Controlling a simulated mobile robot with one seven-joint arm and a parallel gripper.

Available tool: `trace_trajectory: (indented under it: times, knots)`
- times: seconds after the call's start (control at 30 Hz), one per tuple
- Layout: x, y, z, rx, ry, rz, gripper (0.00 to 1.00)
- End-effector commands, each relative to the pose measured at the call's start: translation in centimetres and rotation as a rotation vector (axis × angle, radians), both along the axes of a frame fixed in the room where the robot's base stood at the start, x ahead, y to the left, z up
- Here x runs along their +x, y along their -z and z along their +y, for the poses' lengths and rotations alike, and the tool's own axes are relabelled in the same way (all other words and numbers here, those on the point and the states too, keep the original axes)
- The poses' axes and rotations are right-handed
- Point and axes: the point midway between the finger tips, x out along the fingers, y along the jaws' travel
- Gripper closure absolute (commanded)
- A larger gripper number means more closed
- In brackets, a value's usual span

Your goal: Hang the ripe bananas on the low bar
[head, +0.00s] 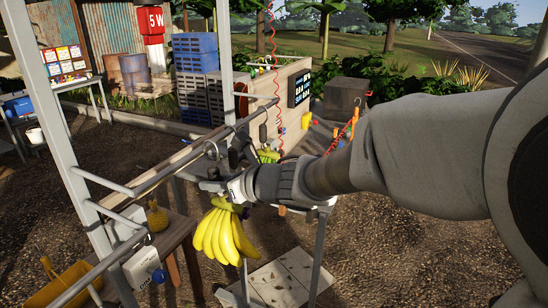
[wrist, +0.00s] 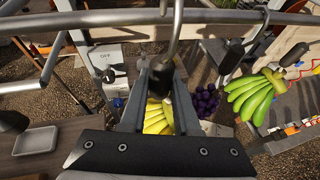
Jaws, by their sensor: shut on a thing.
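The ripe yellow bananas (head: 222,235) hang below my gripper (head: 218,190) in the head view. In the wrist view their yellow tops (wrist: 157,120) show between the fingers. My gripper (wrist: 160,85) is shut on the dark grip of the bunch's hook (wrist: 161,68). The metal hook rises near a grey bar (wrist: 100,20) across the top of the wrist view; I cannot tell whether they touch. In the head view, one bar (head: 185,155) runs behind the bananas and a lower bar (head: 85,282) runs at the bottom left.
Green bananas (wrist: 250,97) hang from another hook to the right; they also show behind my arm in the head view (head: 267,156). A wooden table (head: 178,238) with a pineapple (head: 157,216) stands at left. A yellow tray (head: 65,283) is at lower left. A frame post (head: 65,130) stands nearby.

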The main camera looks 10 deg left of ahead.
Motion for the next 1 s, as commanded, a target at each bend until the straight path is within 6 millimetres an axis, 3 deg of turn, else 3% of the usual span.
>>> trace_trajectory:
  times: [0.73, 1.0]
  knots:
    - [1.2, -0.4, 4.4, 0.006, -0.002, -0.004, 1.00]
    - [1.3, 1.2, 4.6, 0.006, -0.002, -0.005, 1.00]
